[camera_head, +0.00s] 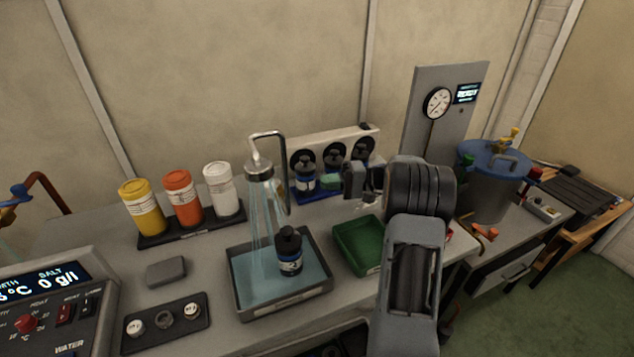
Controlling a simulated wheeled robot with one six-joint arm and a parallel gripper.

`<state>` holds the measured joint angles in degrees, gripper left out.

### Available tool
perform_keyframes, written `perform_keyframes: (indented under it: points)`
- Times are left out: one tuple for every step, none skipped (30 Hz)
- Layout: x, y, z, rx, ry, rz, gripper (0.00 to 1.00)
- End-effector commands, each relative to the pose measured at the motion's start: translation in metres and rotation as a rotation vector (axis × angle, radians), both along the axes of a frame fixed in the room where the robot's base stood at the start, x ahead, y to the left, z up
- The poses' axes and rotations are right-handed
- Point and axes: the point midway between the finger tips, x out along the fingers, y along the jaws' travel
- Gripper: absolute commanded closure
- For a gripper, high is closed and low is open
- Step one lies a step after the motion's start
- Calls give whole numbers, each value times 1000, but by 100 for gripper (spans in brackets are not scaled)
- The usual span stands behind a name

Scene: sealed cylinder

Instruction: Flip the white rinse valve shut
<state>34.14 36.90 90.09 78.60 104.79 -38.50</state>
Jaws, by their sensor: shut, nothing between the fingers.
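A metal rinse tap (258,168) arches over a grey basin (235,283) left of centre. Streams of water fall from its head into the basin. I cannot make out a white valve lever; a small tan piece beside the tap's upright pipe is too small to identify. A dark bottle (290,252) with a white label stands upright in the water. My gripper (368,203) is shut and empty, to the right of the tap and apart from it, above the bench near the bottle rack. My arm hides part of the bench to the right.
A green tray (350,247) lies right of the basin. Yellow (142,208), orange (183,200) and white jars (222,190) stand on the left. A blue-lidded cylinder (490,190) stands at right by a gauge panel (440,125).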

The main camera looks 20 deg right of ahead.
Motion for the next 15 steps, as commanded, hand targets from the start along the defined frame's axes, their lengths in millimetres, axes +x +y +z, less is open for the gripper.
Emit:
perform_keyframes:
  points:
    - [2, 10, 1, -1, 0, 3, 100]
    - [4, 15, 0, -1, 1, 3, 100]
    - [6, 22, 1, 0, 1, 4, 100]
    - [7, 28, 1, 0, 1, 3, 100]
    - [9, 33, 1, -1, 1, 2, 100]
    - [11, 40, 1, -1, 1, 3, 100]
    - [12, 46, 1, -1, 1, 2, 100]
    - [14, 51, 1, -1, 0, 1, 100]
    - [16, 59, 1, 0, 1, 2, 100]
    - [17, 63, 0, -1, 1, 2, 100]
    - [19, 69, 0, -1, 1, 1, 100]
    - [20, 75, 0, 0, 1, 2, 100]
    - [22, 79, 0, 0, 0, 1, 100]
    - [23, 84, 0, -1, 0, 1, 100]
    - [24, 89, 0, -1, 0, 1, 100]
